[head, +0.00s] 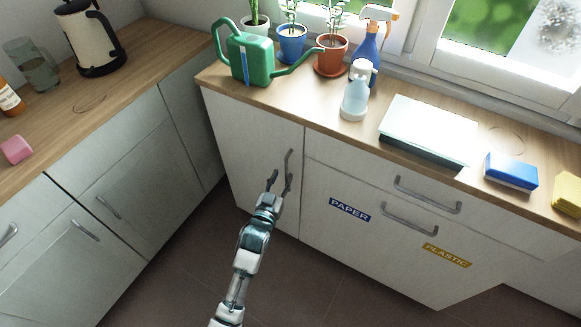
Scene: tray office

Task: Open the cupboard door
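The white cupboard door (250,150) is below the counter, left of the drawers, and looks shut. Its vertical metal handle (289,158) is near the door's right edge. My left gripper (281,180) is in front of the door at the handle's lower end. Its two fingers are apart, one on each side of the handle's lower part as seen here. I cannot tell whether they touch the handle. My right gripper is not in view.
A green watering can (250,60), potted plants and spray bottles stand on the counter above. Grey cabinets (120,185) line the left side. The dark floor (185,270) is clear.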

